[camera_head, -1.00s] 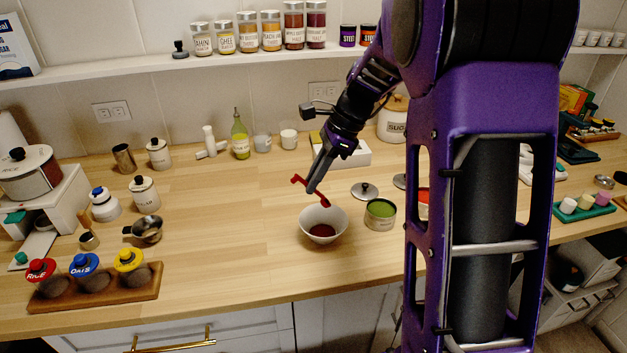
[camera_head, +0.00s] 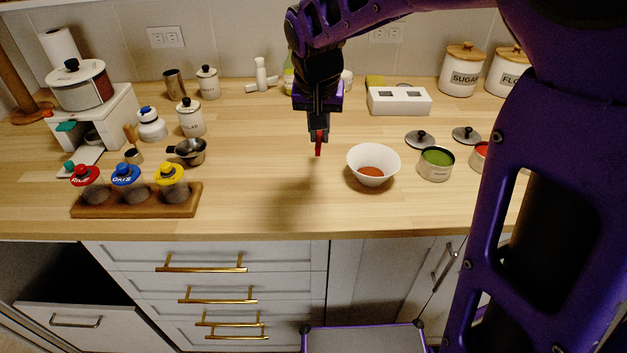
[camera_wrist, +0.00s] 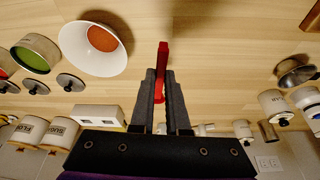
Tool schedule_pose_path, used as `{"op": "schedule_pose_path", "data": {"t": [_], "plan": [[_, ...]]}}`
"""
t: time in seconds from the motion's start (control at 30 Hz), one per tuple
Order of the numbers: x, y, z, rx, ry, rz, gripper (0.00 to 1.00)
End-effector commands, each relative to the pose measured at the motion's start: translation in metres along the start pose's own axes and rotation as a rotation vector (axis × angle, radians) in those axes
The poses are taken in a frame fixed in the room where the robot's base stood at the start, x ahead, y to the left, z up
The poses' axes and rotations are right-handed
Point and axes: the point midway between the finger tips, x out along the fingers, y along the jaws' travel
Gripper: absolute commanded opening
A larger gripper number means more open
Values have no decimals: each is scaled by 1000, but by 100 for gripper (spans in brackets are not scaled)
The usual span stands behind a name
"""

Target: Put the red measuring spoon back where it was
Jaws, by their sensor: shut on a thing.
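My gripper (camera_head: 318,134) is shut on the red measuring spoon (camera_head: 318,148) and holds it above the counter, left of the white bowl. In the wrist view the red spoon (camera_wrist: 162,60) sticks out between the two dark fingers (camera_wrist: 162,88). Its far end is partly hidden by the fingers. The white bowl (camera_head: 355,163) holds reddish-brown powder and stands on the counter; it also shows in the wrist view (camera_wrist: 80,60). An open tin with green contents (camera_head: 436,164) stands right of the bowl.
A wooden rack (camera_head: 135,207) with several colour-lidded jars stands at front left. A metal cup with a handle (camera_head: 190,151) is behind it. Loose lids (camera_head: 420,140) and a white box (camera_head: 399,100) lie behind the bowl. The counter (camera_head: 260,175) between rack and bowl is clear.

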Motion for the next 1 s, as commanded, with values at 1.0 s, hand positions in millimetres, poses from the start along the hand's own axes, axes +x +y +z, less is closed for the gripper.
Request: {"op": "schedule_pose_path", "data": {"t": [1.0], "plan": [[93,-11,34,-115,60,-46,0]]}}
